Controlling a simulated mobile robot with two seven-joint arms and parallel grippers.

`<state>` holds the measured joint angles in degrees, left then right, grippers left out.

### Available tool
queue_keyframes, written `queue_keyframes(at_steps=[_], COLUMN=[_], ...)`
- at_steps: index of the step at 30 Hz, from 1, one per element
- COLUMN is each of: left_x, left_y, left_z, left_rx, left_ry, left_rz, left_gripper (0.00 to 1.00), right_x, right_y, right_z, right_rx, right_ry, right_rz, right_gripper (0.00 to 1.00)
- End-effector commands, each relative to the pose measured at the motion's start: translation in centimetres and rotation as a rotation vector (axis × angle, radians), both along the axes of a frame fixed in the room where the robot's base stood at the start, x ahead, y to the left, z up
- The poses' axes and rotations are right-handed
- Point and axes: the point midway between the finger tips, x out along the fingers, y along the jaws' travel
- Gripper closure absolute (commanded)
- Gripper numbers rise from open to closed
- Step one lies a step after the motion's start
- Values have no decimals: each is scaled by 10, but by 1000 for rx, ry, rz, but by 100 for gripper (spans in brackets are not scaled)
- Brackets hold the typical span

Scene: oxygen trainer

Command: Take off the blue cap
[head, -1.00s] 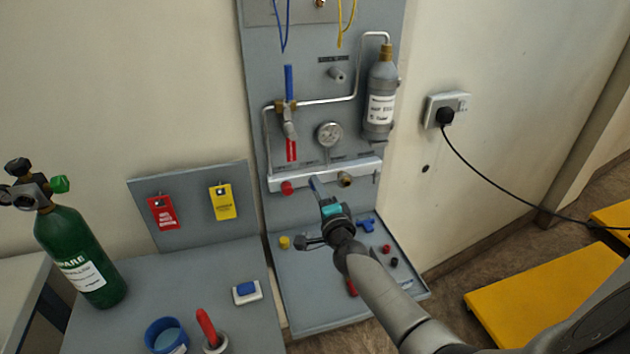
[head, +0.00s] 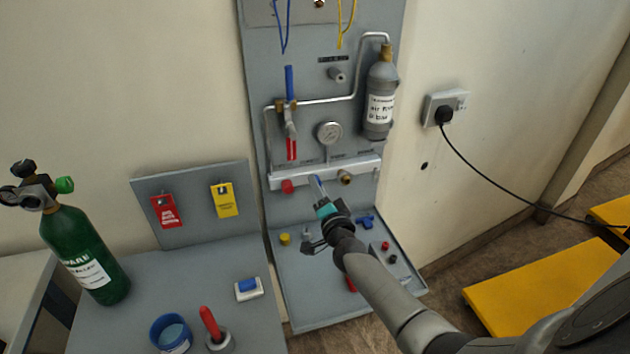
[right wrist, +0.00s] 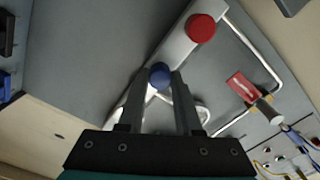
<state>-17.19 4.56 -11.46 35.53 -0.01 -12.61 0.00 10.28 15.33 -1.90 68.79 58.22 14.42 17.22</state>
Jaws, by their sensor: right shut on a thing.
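The blue cap (right wrist: 159,75) sits between the two fingertips of my right gripper (right wrist: 159,84) in the right wrist view, in front of the white manifold bar (right wrist: 179,50). The fingers are shut on the cap. In the head view my right gripper (head: 319,184) reaches up to the bar (head: 330,172), between the red cap (head: 288,187) and a brass port (head: 346,177). The fingers mostly hide the blue cap there. I cannot tell whether it is still seated on its port. My left gripper is not in view.
The lower shelf (head: 310,312) holds small coloured fittings. A green cylinder (head: 88,255) and a blue tub (head: 170,334) stand at the left.

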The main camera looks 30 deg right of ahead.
Motion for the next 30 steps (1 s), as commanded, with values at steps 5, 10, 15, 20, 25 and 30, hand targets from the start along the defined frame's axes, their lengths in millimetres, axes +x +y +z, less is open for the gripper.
queue_keyframes(at_steps=[5,10,15,20,25,30], left_x=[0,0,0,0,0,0], left_y=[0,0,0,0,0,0], left_z=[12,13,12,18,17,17], left_rx=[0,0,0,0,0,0], left_ry=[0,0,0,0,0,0], left_rz=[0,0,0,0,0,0], left_gripper=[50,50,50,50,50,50], right_x=[-1,-1,-1,-1,-1,-1], right_y=[0,0,0,0,0,0], right_z=[0,-2,-2,-1,-2,-2], right_rx=[-197,-252,-251,-341,-348,-347], right_ry=[55,67,67,89,90,89], right_rz=[0,0,1,0,0,0], right_gripper=[100,100,100,100,100,49])
